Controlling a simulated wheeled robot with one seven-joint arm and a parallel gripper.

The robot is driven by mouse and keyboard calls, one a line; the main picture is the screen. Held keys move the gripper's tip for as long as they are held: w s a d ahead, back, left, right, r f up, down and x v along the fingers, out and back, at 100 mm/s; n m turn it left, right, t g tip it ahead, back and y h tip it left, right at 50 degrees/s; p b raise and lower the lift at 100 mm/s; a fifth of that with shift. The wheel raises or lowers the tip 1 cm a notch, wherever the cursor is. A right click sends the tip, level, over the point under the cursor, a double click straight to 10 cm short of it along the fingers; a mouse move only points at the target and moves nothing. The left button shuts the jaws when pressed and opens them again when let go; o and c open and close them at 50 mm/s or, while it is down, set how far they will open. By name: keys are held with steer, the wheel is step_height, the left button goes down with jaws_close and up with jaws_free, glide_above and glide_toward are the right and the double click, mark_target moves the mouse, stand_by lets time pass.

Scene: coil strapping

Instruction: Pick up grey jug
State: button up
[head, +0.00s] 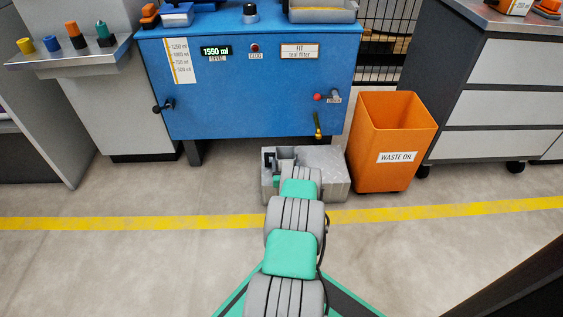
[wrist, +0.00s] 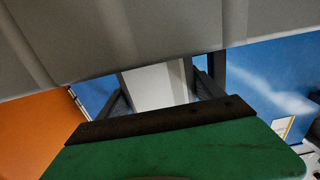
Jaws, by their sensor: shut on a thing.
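My gripper (wrist: 162,84) is in the wrist view, with its green body below and a dark finger on each side. It is shut on a pale grey part, which I take to be the grey jug (wrist: 155,88). A large grey surface crosses the top of that view, too close to identify. In the head view my arm reaches forward to a small grey shape, which looks like the jug (head: 286,153), by a speckled grey block in front of the blue cabinet. My arm hides most of the jug and the gripper there.
The speckled grey block (head: 328,170) sits on the floor below the blue cabinet (head: 250,95). An orange waste oil bin (head: 385,170) stands close on its right. A grey drawer unit (head: 500,100) is farther right. The floor to the left is clear.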

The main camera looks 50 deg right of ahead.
steer(key=c, duration=0.7)
steer(key=shift+o, duration=0.2)
